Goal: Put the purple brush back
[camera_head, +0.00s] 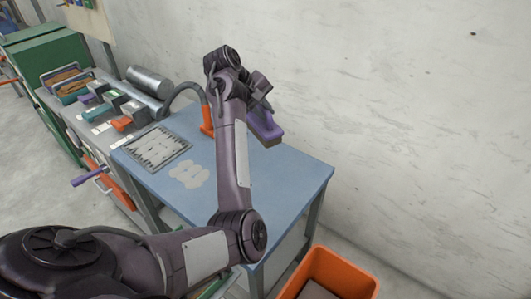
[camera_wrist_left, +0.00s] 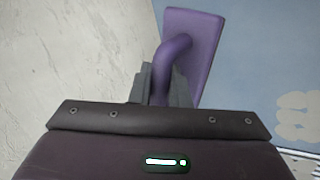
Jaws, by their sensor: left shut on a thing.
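The purple brush (camera_head: 265,123) is held over the far right part of the blue table, near the wall. My left gripper (camera_head: 262,98) is shut on its arched handle. In the left wrist view the brush (camera_wrist_left: 200,45) shows its flat purple back, with the handle between the grey fingers (camera_wrist_left: 162,85). In the head view a strip of tan bristle shows on its lower side. I cannot tell whether the brush touches the table. My left arm hides part of the table. My right gripper is not in view.
On the blue table (camera_head: 275,180) are a dark-framed tray (camera_head: 155,149), pale round patches (camera_head: 189,174) and an orange piece (camera_head: 207,121) beside a curved grey tube. A machine with a metal roller (camera_head: 148,82) stands left. An orange bin (camera_head: 330,271) stands in front. The wall bounds the right.

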